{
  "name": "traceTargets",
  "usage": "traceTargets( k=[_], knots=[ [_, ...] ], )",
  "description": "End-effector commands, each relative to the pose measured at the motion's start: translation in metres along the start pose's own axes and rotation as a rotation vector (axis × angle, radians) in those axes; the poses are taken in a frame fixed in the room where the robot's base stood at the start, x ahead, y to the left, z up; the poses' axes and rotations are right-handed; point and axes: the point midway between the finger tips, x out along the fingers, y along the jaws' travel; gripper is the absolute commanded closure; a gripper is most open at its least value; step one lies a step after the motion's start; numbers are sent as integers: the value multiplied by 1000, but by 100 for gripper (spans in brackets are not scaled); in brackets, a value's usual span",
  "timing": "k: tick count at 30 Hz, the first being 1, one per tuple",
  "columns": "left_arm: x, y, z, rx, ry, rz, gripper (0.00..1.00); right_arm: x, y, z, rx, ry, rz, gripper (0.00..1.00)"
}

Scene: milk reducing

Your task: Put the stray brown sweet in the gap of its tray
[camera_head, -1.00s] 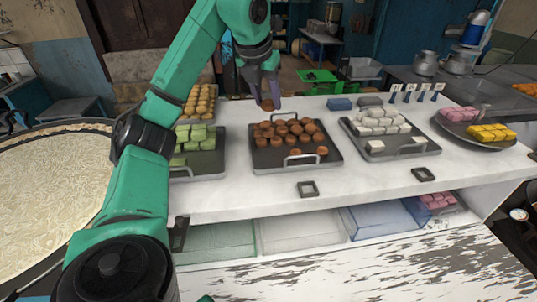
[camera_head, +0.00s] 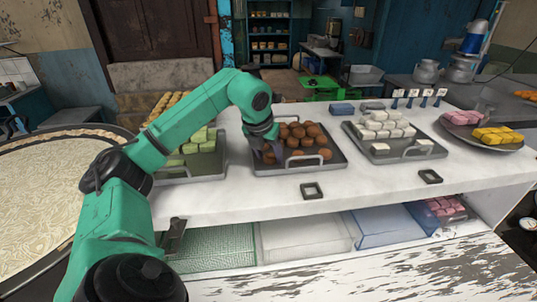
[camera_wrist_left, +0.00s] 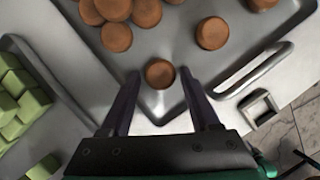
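The brown sweets' tray (camera_head: 335,160) is a dark rectangle with silver handles on the white counter. Brown round sweets (camera_head: 300,132) fill much of it. My left gripper (camera_head: 267,152) is low over its front left part. In the left wrist view, a single brown sweet (camera_wrist_left: 160,73) sits between the open fingers near the tray's corner, with a small gap to each finger. It is apart from the cluster of sweets (camera_wrist_left: 117,37) and from another loose sweet (camera_wrist_left: 212,33). My right gripper is not in view.
A tray of green sweets (camera_head: 200,142) stands close on the left, and a tray of white sweets (camera_head: 388,125) on the right. A small dark square frame (camera_head: 312,190) lies in front. A plate (camera_head: 483,140) holds pink and yellow sweets. The counter's front strip is mostly clear.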

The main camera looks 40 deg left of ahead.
Motion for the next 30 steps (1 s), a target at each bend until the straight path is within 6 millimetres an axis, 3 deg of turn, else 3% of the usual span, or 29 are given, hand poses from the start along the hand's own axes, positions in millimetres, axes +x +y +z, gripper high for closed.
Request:
traceTargets(
  k=[9,14,17,24,30],
  knots=[
    [-1,0,0,0,0,0,22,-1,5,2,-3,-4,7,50],
    [-11,0,2,0,-3,-1,22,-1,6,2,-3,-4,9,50],
    [-28,0,2,0,-5,-1,22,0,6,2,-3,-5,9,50],
    [-92,-1,3,1,-5,-3,22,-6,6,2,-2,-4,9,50],
    [-121,0,1,0,-1,-1,22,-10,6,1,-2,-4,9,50]
  ],
)
